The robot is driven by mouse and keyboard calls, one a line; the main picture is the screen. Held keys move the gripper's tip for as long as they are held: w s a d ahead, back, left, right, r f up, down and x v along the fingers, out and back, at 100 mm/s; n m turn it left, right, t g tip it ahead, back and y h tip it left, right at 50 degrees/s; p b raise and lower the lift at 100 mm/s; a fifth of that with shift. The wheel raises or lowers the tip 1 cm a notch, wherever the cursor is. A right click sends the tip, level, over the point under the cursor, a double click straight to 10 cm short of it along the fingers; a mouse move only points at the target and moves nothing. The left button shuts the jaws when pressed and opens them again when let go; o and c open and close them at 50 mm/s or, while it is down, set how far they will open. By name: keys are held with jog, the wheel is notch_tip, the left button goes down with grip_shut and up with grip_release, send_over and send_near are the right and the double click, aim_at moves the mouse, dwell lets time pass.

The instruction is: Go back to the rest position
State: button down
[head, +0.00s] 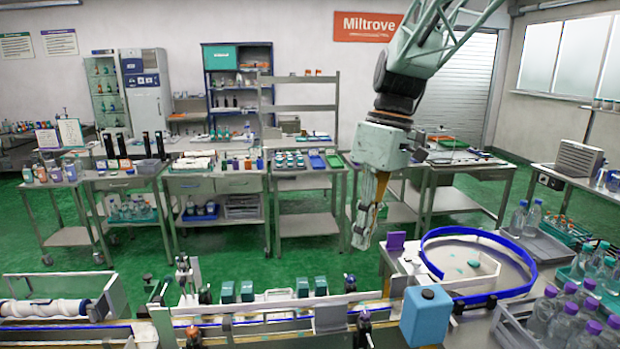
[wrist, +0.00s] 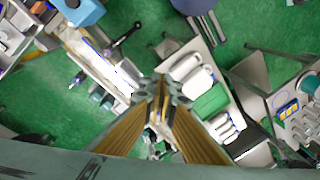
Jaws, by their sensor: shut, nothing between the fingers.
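My gripper (head: 361,240) hangs from my arm in the head view, right of the middle, pointing down. It is in the air behind the conveyor line and left of the blue-rimmed round table. Its fingers are shut with nothing between them. In the wrist view the two yellowish fingers meet at the tips of my gripper (wrist: 160,90), over the green floor and benches far below. No marker for a rest position shows.
A blue box (head: 426,314) and a blue-rimmed round feeder (head: 480,232) stand at the right. Purple-capped bottles (head: 566,318) fill a crate at the lower right. Benches (head: 215,183) line the back; green floor lies between.

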jog(key=s+d+r+m+t+h+b, duration=0.1)
jog(key=s+d+r+m, duration=0.15)
jog(key=s, duration=0.65)
jog(key=s+d+r+m+t+b, duration=0.1)
jog(key=s+d+m+t, duration=0.15)
jog(key=s, duration=0.55)
jog(key=s+d+f+m+t+b, duration=0.1)
jog(key=s+d+f+m, duration=0.1)
jog(key=s, duration=0.6)
jog(key=s+d+f+m+h+b, duration=0.1)
jog(key=s+d+f+m, duration=0.1)
jog(key=s, duration=0.7)
jog(key=shift+d+f+m+t, duration=0.25)
jog(key=shift+d+m+t, duration=0.15)
jog(key=shift+m, duration=0.3)
dwell(1.7)
